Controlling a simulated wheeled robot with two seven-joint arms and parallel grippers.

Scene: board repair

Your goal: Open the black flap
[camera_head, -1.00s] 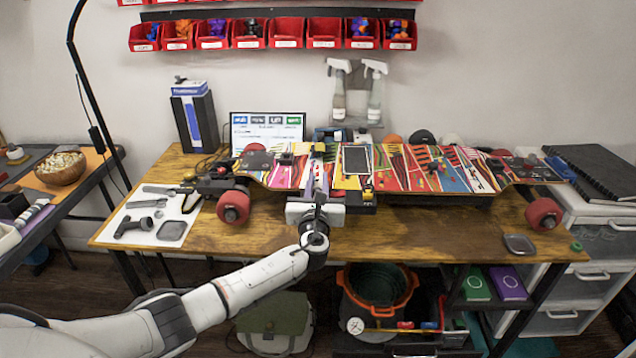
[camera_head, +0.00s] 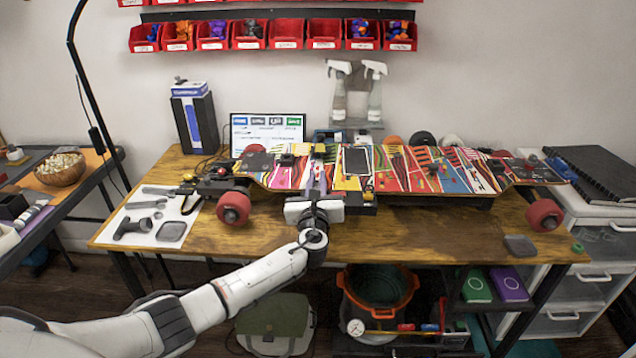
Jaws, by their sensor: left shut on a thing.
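A long skateboard (camera_head: 400,180) with a colourful striped deck lies across the wooden table. A dark rectangular panel with a pale rim (camera_head: 356,160) is set in the deck, just right of my left gripper. My left gripper (camera_head: 318,156) reaches over the deck's front edge from below. Its narrow fingers are shut on a small dark part at the deck, which looks like the black flap; the fingers hide most of it. My right gripper is not in view.
Red wheels (camera_head: 234,207) stick out at the board's front corners. A white mat with tools (camera_head: 150,215) lies at the table's left. A monitor (camera_head: 267,129) and blue-black box (camera_head: 194,118) stand behind. The table front right is mostly clear.

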